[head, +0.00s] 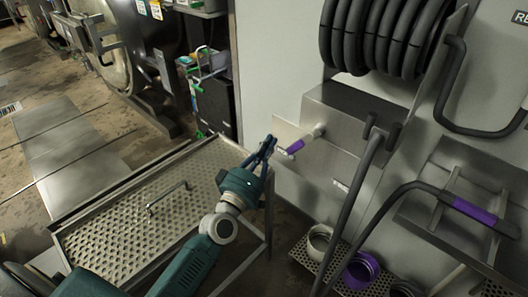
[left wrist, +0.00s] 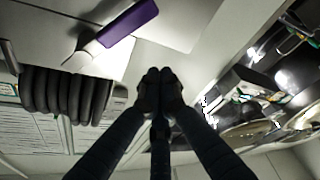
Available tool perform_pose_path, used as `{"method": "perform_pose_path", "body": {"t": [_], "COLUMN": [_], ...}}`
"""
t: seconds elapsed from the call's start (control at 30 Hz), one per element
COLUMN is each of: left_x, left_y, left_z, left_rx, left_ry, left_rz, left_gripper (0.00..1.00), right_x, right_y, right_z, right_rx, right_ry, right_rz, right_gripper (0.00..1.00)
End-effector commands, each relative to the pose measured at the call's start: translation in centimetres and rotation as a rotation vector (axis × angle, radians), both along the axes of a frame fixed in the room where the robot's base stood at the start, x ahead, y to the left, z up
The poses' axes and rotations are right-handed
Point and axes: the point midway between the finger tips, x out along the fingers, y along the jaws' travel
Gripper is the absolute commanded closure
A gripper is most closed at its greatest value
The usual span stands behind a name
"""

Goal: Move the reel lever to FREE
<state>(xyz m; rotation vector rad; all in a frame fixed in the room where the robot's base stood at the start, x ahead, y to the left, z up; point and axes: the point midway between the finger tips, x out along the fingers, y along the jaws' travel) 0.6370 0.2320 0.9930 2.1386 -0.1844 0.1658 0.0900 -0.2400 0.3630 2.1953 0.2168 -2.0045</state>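The reel lever (head: 294,147) has a purple grip and a pale metal stem on the side of the grey reel housing (head: 345,125). The grip points down and left in the head view. The lever also shows at the upper left of the left wrist view (left wrist: 130,22). My left gripper (head: 268,141) is just left of the purple grip, apart from it. In the left wrist view its dark fingers (left wrist: 158,78) meet at the tips with nothing between them. A small white label (head: 340,185) below the housing is too small to read. My right gripper is not in view.
A black hose coil (head: 380,35) hangs above the housing. A perforated metal cart (head: 110,235) with a handle stands below my left arm. Hose runs, a purple-banded hose (head: 475,211) and cup-like fittings (head: 361,270) are at the right.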

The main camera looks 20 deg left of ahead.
Motion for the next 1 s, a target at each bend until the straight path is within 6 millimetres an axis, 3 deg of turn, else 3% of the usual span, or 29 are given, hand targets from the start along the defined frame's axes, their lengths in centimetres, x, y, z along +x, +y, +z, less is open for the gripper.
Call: {"method": "perform_pose_path", "body": {"t": [0.2,0.3,0.5,1.0], "left_x": [4.6,3.7,3.1,3.0], "left_y": [-0.3,-1.8,-3.2,-3.4], "left_z": [1.2,-0.4,-1.4,-1.6], "left_rx": [0.002,0.001,0.001,-0.005], "left_ry": [-0.002,0.004,0.001,0.003], "left_rz": [0.000,-0.002,0.000,0.000], "left_gripper": [1.00,1.00,1.00,1.00], "right_x": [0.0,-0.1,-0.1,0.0], "right_y": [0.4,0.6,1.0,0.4], "right_z": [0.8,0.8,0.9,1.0], "right_rx": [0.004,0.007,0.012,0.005], "right_ry": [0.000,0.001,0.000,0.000], "right_rz": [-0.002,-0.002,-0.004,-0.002], "right_gripper": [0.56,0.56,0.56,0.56]}}
